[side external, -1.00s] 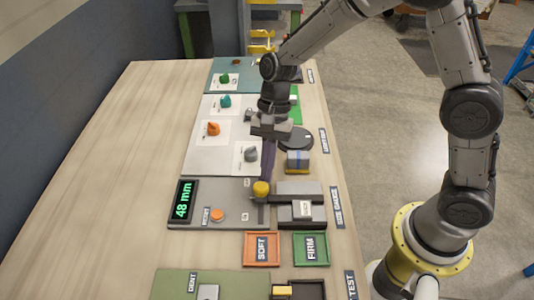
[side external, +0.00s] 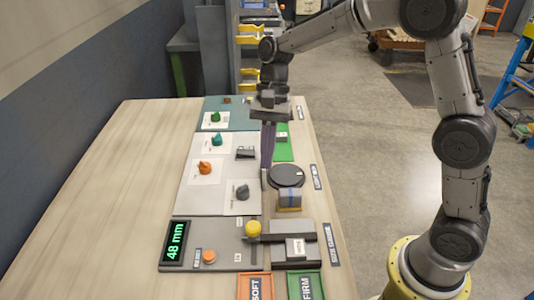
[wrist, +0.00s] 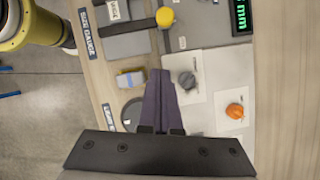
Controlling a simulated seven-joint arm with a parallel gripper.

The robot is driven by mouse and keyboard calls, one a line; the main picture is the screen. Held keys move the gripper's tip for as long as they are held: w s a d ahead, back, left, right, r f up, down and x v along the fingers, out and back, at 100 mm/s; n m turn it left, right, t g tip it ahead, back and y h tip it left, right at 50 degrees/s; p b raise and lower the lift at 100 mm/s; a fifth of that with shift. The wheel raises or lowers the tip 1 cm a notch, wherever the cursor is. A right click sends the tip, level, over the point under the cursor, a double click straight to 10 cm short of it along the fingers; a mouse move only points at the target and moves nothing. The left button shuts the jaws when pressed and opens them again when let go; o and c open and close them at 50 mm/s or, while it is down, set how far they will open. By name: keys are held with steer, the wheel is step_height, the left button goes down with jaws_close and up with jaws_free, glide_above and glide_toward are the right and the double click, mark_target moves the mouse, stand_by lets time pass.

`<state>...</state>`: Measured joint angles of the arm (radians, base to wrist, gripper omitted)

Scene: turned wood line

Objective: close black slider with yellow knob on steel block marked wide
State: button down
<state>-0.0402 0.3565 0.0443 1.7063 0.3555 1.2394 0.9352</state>
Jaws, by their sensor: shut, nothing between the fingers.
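The steel block (side external: 300,255) has a small white label, too small to read in the side view; the block also shows at the top of the wrist view (wrist: 128,44). The black slider (side external: 283,238) lies across the block and sticks out past its left side. Its yellow knob (side external: 253,228) stands at that outer end, clear of the block, and shows in the wrist view (wrist: 165,17). My gripper (side external: 266,184) is shut and empty, with its dark purple fingers pointing down. Its tips (wrist: 160,73) are apart from the knob, on the turntable side of it.
A black round disc (side external: 287,174) and a blue-and-tan block (side external: 289,200) stand close to my fingers. A grey knob (side external: 242,192) is on their left. A display (side external: 174,242) reads 48 mm. Orange (side external: 255,287) and green trays (side external: 305,285) lie in front.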

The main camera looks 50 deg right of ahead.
mark_target(255, 223)
steer(key=x, duration=0.9)
steer(key=shift+w, duration=0.25)
steer(key=a, duration=0.1)
steer(key=s+a, duration=0.1)
steer(key=shift+s+a+f, duration=0.2)
steer(key=shift+s+a, duration=0.05)
steer(key=shift+a, duration=0.15)
steer(key=shift+s+a, duration=0.25)
steer(key=shift+a, duration=0.15)
steer(key=shift+s+a, duration=0.3)
steer(key=shift+a, duration=0.2)
